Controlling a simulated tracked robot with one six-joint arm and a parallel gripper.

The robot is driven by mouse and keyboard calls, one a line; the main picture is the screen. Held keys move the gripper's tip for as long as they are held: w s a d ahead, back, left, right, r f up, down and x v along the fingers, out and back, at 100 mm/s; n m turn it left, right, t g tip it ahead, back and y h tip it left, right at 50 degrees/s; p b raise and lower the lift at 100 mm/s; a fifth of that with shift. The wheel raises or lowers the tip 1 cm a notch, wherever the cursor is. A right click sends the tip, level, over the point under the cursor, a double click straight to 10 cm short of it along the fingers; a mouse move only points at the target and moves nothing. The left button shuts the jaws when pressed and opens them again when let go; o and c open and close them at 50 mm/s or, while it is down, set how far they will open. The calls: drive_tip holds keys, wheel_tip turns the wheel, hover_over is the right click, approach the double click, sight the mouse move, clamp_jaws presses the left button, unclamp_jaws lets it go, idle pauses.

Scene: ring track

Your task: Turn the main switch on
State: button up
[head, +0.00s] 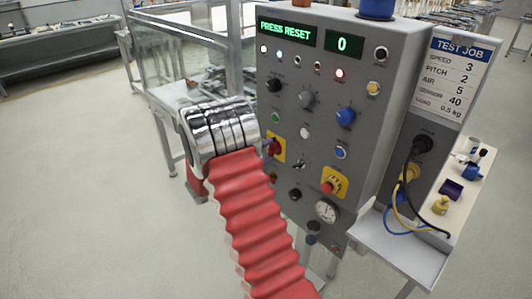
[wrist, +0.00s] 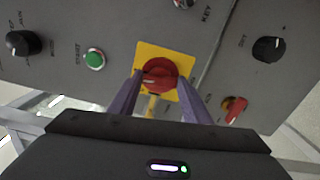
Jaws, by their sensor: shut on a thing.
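The main switch, a red rotary handle on a yellow square plate, shows in the head view (head: 273,147) on the grey panel's left side. In the wrist view the switch (wrist: 160,74) is at the top middle, its handle between two purple fingers. My gripper (wrist: 160,82) is shut on that handle. In the head view my arm's chrome and red sections stand in front of the panel's left edge and hide the gripper's fingers. The handle's exact angle is hard to tell.
The panel (head: 398,60) carries several knobs and buttons close by, including a green button (wrist: 95,59) and a black knob (wrist: 268,49). A red stop button (head: 329,187) sits lower right. A side shelf (head: 385,240) holds cables. Open floor (head: 80,190) lies left.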

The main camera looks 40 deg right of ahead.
drive_tip(key=shift+s+f+m, duration=0.1)
drive_tip(key=shift+f+m, duration=0.15)
drive_tip(key=shift+m, duration=0.45)
drive_tip(key=o, duration=0.7)
drive_tip(key=shift+c, duration=0.2)
drive_tip(key=o, duration=0.4)
drive_tip(key=shift+r, duration=0.1)
drive_tip(key=a, duration=1.4)
drive_tip(key=shift+s, duration=0.15)
